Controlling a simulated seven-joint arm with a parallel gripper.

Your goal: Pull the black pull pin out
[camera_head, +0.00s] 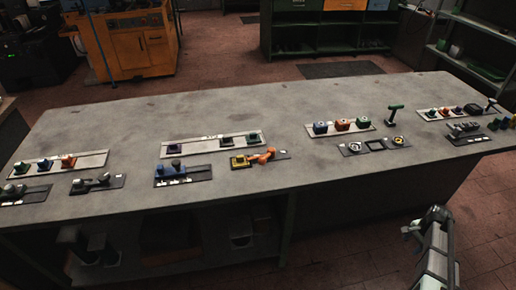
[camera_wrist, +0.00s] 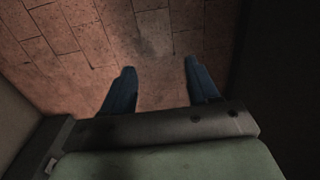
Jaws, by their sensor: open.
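My gripper (camera_wrist: 159,66) is open and empty in the wrist view, its two blue-grey fingers apart over brick-red floor tiles. In the head view my arm shows at the lower right, in front of the grey table (camera_head: 270,112) and apart from everything on it. Several small fixtures stand on the table. I cannot tell which part is the black pull pin; the dark parts are too small. Dark pieces show on a plate at the right (camera_head: 464,127), on a plate at the left (camera_head: 95,180) and on the far-left plate (camera_head: 35,190).
Pale strips with coloured blocks lie at the left (camera_head: 97,159), middle (camera_head: 246,136) and right (camera_head: 358,125). The table's back half is mostly clear. An orange cabinet (camera_head: 138,50) stands behind.

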